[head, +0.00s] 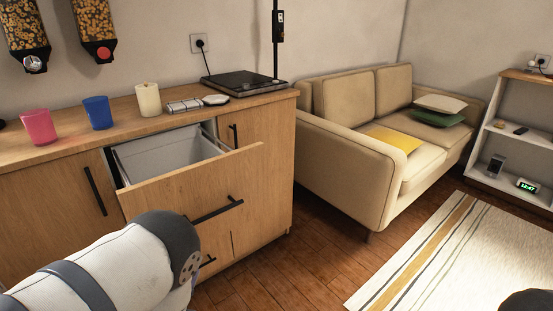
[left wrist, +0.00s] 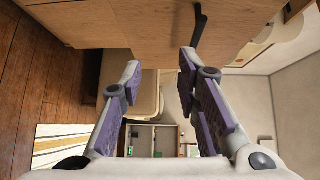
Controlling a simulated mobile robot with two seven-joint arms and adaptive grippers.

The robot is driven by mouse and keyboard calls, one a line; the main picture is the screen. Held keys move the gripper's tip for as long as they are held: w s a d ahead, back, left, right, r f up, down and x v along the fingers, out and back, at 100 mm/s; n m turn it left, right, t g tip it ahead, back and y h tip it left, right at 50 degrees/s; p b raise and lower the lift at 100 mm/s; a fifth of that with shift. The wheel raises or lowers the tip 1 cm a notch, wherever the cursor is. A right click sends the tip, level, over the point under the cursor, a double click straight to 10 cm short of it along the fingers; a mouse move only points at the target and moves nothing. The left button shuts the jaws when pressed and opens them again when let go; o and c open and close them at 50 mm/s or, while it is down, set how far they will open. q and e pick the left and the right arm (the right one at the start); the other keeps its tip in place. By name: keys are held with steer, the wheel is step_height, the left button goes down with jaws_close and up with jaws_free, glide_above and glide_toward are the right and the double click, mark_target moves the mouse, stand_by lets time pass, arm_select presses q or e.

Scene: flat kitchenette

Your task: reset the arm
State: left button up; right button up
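My left arm (head: 120,270) comes in at the lower left of the head view, in front of the wooden counter; its gripper is not visible there. In the left wrist view my left gripper (left wrist: 160,75) is open, its two purple-padded fingers apart with nothing between them. A wooden cabinet front with a black handle (left wrist: 198,25) lies beyond the fingertips. A dark rounded part at the lower right corner of the head view may be my right arm. My right gripper is not in view.
An open drawer (head: 190,190) juts out from the counter (head: 70,130) close to my left arm. A pink cup (head: 39,127), a blue cup (head: 98,112) and a cream canister (head: 148,99) stand on top. A sofa (head: 350,150) and rug (head: 460,260) are to the right, with bare floor between.

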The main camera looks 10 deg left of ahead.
arm_select(q)
steer(key=s+f+n+g+p, duration=0.2)
steer(key=s+f+n+g, duration=0.3)
steer(key=s, duration=0.6)
steer(key=s+f+n+g+p, duration=0.2)
steer(key=s+n+g, duration=0.45)
steer(key=s, duration=0.35)
steer(key=s+d+r+n+g, duration=0.1)
steer(key=s+n+g, duration=0.1)
steer(key=s, duration=0.5)
steer(key=s+d+r+n+g+h+p, duration=0.1)
steer(key=s+d+r+g, duration=0.1)
steer(key=s, duration=0.5)
steer(key=s+d+r+n+g+h+p, duration=0.1)
steer(key=s+n+g, duration=0.1)
steer(key=s+g, duration=0.2)
steer(key=s, duration=0.3)
steer(key=shift+d+r+n+g, duration=0.2)
steer(key=shift+n+g, duration=0.15)
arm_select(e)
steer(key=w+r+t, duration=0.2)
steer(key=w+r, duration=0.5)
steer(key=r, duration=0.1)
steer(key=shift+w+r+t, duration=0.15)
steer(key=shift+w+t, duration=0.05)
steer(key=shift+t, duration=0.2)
arm_select(q)
steer(key=shift+w, duration=0.1)
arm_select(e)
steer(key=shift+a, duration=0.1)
